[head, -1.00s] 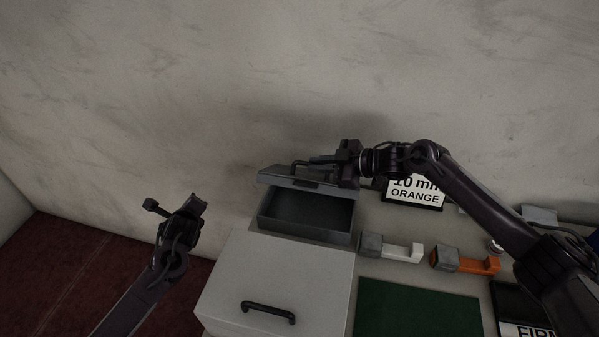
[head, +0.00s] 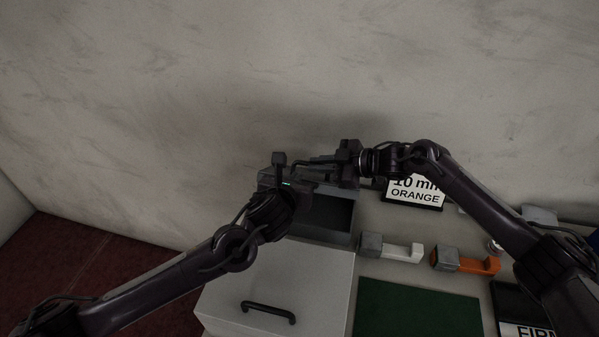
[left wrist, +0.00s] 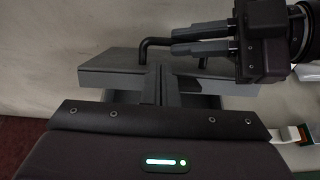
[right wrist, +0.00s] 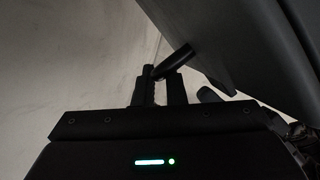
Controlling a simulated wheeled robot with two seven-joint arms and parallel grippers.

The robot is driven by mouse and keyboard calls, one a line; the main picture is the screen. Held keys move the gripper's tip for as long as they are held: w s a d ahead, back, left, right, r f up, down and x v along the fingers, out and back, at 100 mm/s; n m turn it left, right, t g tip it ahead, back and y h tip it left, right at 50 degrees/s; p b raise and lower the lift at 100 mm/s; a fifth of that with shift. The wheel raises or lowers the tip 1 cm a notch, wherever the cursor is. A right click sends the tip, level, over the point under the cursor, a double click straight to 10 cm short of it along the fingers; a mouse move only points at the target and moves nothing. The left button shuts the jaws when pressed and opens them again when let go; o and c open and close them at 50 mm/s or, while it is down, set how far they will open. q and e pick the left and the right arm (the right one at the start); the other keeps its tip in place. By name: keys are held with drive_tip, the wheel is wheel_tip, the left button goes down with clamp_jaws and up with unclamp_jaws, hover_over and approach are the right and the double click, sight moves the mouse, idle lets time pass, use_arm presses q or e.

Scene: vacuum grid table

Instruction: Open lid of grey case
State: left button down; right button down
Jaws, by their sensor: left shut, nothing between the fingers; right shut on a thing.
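The grey case (head: 318,238) stands at the back left of the table, with its lid (head: 266,179) raised part way and tilted; its dark inside shows. My right gripper (head: 315,162) is shut on the lid's black handle; the handle (right wrist: 179,60) also shows between its fingers in the right wrist view. My left gripper (left wrist: 160,85) is shut and empty, close in front of the lid (left wrist: 105,70). I cannot tell whether it touches the lid. My left arm hides part of the case in the head view.
A white box with a dark handle (head: 268,312) stands in front of the case. The wall is close behind.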

use_arm(q)
drive_tip(key=shift+x, duration=2.4)
